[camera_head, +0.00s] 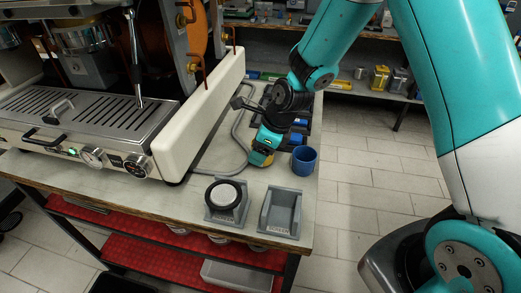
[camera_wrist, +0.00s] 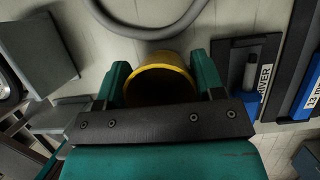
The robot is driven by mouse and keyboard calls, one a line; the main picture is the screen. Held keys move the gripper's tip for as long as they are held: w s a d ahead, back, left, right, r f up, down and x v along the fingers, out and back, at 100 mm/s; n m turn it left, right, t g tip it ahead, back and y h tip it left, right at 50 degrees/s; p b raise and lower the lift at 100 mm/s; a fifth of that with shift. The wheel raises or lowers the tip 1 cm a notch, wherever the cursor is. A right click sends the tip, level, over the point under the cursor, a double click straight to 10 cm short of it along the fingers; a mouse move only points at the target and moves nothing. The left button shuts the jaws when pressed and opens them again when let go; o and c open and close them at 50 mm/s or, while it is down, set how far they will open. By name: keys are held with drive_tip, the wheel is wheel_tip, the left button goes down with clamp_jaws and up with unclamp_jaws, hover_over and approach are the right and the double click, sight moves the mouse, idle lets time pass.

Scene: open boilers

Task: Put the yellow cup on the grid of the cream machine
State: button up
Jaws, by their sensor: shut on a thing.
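The yellow cup (camera_wrist: 164,71) sits between the two teal fingers of my gripper (camera_wrist: 158,80) in the wrist view, with its dark open mouth showing. The machine's slotted metal grid (camera_head: 113,105) is at left, apart from the cup and beyond the cream side panel.
A blue cup (camera_head: 304,160) stands just right of my gripper. Two grey holders (camera_head: 281,213) are at the counter's front, the left one carrying a round black-rimmed piece (camera_head: 224,194). A grey hose (camera_head: 239,128) curves beside the machine. Labelled tool holders (camera_wrist: 241,75) lie right in the wrist view.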

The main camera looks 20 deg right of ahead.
drive_tip(key=shift+f, duration=0.65)
drive_tip(key=o, duration=1)
drive_tip(key=shift+f, duration=0.1)
